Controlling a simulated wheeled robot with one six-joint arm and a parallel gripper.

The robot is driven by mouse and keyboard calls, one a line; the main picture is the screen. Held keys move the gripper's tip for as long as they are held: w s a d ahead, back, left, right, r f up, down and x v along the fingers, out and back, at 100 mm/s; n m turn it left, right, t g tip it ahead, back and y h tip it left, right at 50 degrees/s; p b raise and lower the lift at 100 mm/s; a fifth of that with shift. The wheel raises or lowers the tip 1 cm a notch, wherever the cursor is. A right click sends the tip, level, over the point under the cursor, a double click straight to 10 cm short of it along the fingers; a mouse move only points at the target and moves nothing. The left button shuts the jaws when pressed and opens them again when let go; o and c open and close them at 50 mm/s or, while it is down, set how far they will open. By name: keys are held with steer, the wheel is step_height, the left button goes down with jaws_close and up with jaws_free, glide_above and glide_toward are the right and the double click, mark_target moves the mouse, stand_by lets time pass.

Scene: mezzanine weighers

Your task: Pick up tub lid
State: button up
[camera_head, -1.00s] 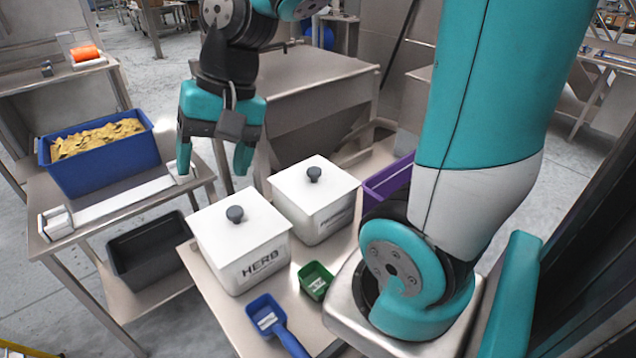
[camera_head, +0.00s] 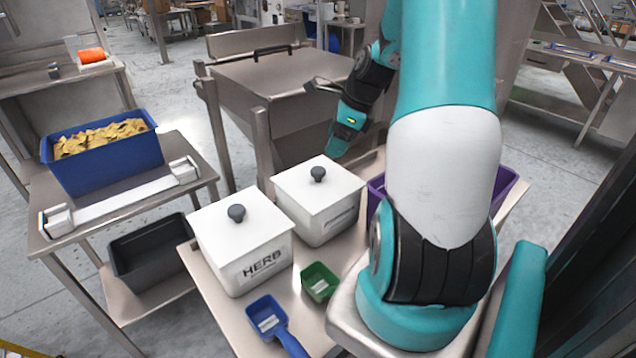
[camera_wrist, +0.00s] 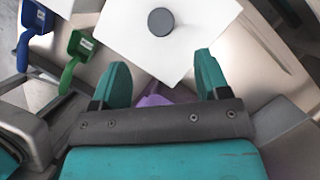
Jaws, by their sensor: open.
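Two white tubs stand on the steel cart, each with a flat white lid and a dark round knob. The lid (camera_head: 240,228) of the front tub, marked HERB, lies flat. The lid (camera_head: 315,192) of the rear tub is also on; that tub's lettering is too small to read. My gripper (camera_head: 338,146) is above and behind the rear tub, apart from it. In the wrist view my gripper (camera_wrist: 160,62) is open and empty, with a white lid (camera_wrist: 205,32) and its knob beyond the fingertips, probably the rear one.
A blue scoop (camera_head: 268,320) and a green scoop (camera_head: 319,282) lie in front of the tubs. A purple bin (camera_head: 505,184) stands to the right, partly behind my arm. A blue crate of yellow pieces (camera_head: 110,165) is on the left table. A steel hopper (camera_head: 285,85) stands behind.

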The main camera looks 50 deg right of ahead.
mark_target(319, 169)
steer(key=x, duration=0.5)
steer(key=p+x, duration=0.1)
steer(key=x, duration=0.4)
steer(key=shift+w+r, duration=0.15)
steer(key=shift+w, duration=0.1)
steer(key=c, duration=1)
